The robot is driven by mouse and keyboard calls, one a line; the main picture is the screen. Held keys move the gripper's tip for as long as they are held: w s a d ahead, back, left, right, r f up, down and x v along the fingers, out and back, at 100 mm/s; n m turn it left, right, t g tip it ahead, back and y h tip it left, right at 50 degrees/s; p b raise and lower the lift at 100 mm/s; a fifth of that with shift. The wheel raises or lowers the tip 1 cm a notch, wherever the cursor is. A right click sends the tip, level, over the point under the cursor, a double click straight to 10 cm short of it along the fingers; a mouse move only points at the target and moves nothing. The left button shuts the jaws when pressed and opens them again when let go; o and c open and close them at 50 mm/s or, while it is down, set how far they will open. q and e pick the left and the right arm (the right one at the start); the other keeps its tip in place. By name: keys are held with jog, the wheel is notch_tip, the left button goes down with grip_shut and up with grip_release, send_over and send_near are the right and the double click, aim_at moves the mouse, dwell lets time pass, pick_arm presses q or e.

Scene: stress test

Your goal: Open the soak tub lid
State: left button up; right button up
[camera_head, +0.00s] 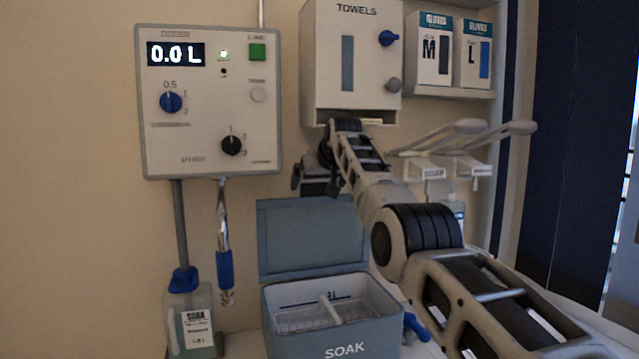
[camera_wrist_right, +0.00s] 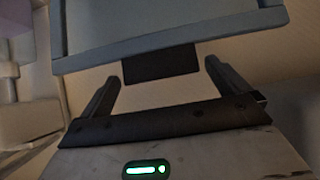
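The soak tub (camera_head: 345,335) is a grey-blue box with "SOAK" on its front, standing on the counter at the lower middle of the head view. Its lid (camera_head: 310,240) stands raised, nearly upright, at the tub's back, so the inside with a pale basket (camera_head: 305,315) shows. My right gripper (camera_head: 315,188) is just above the lid's top edge. In the right wrist view its two fingers (camera_wrist_right: 165,85) are spread apart with nothing held. A grey-blue panel, seemingly the lid (camera_wrist_right: 165,28), lies beyond the fingertips. I cannot tell if they touch. My left gripper is out of view.
A control box (camera_head: 210,100) reading "0.0 L" hangs on the left wall, with a hose nozzle (camera_head: 224,250) below. A soak bottle (camera_head: 192,320) stands left of the tub. A towel dispenser (camera_head: 350,60) and glove boxes (camera_head: 450,50) hang above. A blue tap (camera_head: 417,327) is at the tub's right.

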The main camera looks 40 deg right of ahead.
jog(key=shift+f, duration=0.1)
jog(key=shift+b, duration=0.35)
jog(key=shift+s+a+b, duration=0.1)
jog(key=shift+s+b, duration=0.15)
jog(key=shift+b, duration=0.25)
pick_arm(q)
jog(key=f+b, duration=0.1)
jog(key=b, duration=0.1)
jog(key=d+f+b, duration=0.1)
jog(key=b, duration=0.1)
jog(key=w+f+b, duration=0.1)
jog(key=b, duration=0.1)
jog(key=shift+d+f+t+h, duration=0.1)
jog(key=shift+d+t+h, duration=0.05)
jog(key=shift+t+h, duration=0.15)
pick_arm(e)
jog(key=v, duration=1.5)
jog(key=shift+r, duration=0.4)
jog(key=shift+s+a, duration=0.1)
jog(key=shift+s, duration=0.05)
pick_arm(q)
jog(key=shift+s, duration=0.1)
